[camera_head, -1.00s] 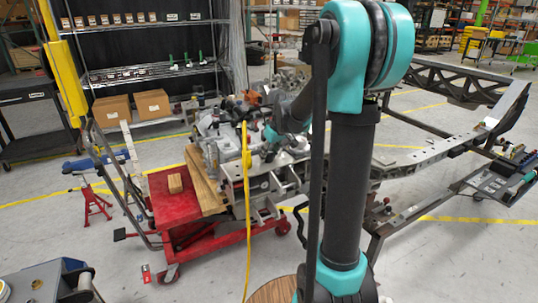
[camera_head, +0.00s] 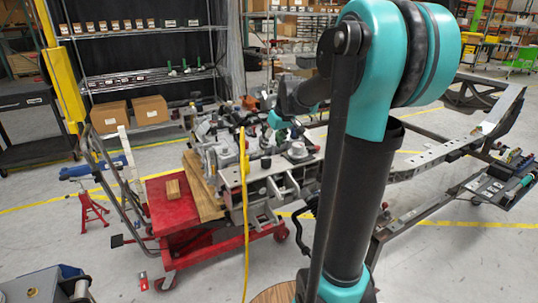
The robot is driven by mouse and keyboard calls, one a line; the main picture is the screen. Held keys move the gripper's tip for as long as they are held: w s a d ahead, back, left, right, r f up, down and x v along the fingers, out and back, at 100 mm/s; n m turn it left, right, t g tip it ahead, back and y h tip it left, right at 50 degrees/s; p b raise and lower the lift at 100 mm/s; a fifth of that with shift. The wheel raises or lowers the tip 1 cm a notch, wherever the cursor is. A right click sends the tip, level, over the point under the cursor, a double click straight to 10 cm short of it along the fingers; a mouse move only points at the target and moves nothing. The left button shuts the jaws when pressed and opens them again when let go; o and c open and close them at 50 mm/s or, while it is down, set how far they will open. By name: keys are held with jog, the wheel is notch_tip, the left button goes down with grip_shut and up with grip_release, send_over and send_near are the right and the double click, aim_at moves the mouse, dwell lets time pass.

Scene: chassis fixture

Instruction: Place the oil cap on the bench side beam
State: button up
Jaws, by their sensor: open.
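My gripper (camera_head: 267,131) is at the end of my teal wrist, above the engine assembly (camera_head: 228,150). It is small and dark against the metal parts, and its fingers are hard to make out; I see nothing clearly held. I cannot pick out the oil cap for certain. A round silver part with a dark top (camera_head: 297,150) sits on the assembly, to the right of my gripper. A long grey beam with holes (camera_head: 432,158) runs right from the assembly. My upper arm hides part of it.
A red cart (camera_head: 172,205) with a small wood block (camera_head: 173,189) stands left of the assembly. A yellow hose (camera_head: 246,215) hangs in front. A red jack stand (camera_head: 92,212) and shelves with boxes (camera_head: 150,109) are farther left. A tool tray (camera_head: 497,187) is at right.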

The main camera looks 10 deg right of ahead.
jog(key=s+f+m, duration=0.1)
jog(key=s+f, duration=0.5)
jog(key=s, duration=0.3)
jog(key=s+d+f+m+h, duration=0.1)
jog(key=s+f+m, duration=0.1)
jog(key=s+f, duration=0.3)
jog(key=s+f+m+h, duration=0.1)
jog(key=s+f, duration=0.5)
jog(key=s, duration=0.7)
jog(key=shift+d+f+m, duration=0.3)
jog(key=shift+m, duration=0.3)
